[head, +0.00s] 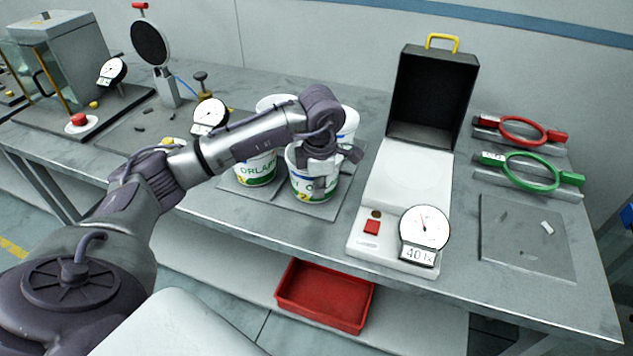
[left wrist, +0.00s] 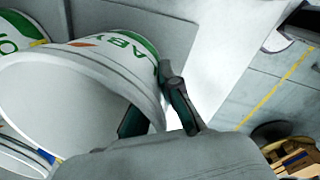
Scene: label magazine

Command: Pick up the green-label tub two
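Several white tubs with green labels stand close together on a grey mat. The front right tub (head: 312,188) is marked with a yellow 2 and looks upright. My left gripper (head: 326,158) is at this tub's rim. The left wrist view shows the tub (left wrist: 95,75) close up with its mouth open. One dark finger of my left gripper (left wrist: 155,108) is against or close to the tub's outer wall; the other shows at the inner side of the rim. Whether they press on the wall is unclear. My right gripper is not in view.
Another tub (head: 256,170) stands just left, with more behind, partly hidden by my arm. A white light booth (head: 405,185) with a black raised lid stands right. Red (head: 522,130) and green (head: 530,170) ring tools lie further right. A red bin (head: 325,296) sits below.

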